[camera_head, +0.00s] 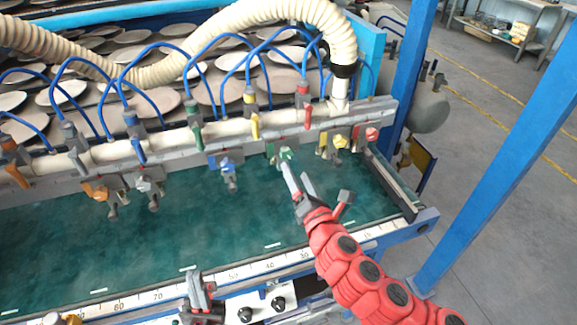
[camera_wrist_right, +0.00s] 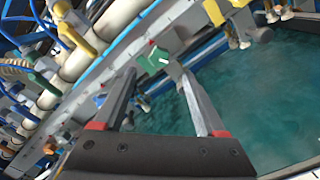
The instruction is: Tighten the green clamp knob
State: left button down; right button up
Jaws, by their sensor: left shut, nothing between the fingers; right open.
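The green clamp knob (camera_head: 286,154) sits on the front of the grey rail in the head view. It also shows in the right wrist view (camera_wrist_right: 152,60), with a small white mark on its face. My right gripper (camera_head: 295,170) is open, its fingertips close to the green knob. In the right wrist view, the knob appears between and just beyond the two fingertips (camera_wrist_right: 155,73); I cannot tell if either touches it. My left gripper (camera_head: 195,279) is shut and empty at the front edge, far from the knob.
Along the rail are a blue clamp (camera_head: 226,166), an orange clamp (camera_head: 95,191), a yellow clamp (camera_head: 341,141) and a red one (camera_head: 372,134). Blue hoses arch above. The green belt (camera_head: 200,230) below is clear. A blue post (camera_head: 500,150) stands at the right.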

aim_at(288, 155)
jog(key=x, duration=0.5)
jog(key=shift+r+p, duration=0.25)
jog(key=shift+p, duration=0.05)
jog(key=shift+x, duration=1)
jog(key=shift+f, duration=0.2)
grip_shut()
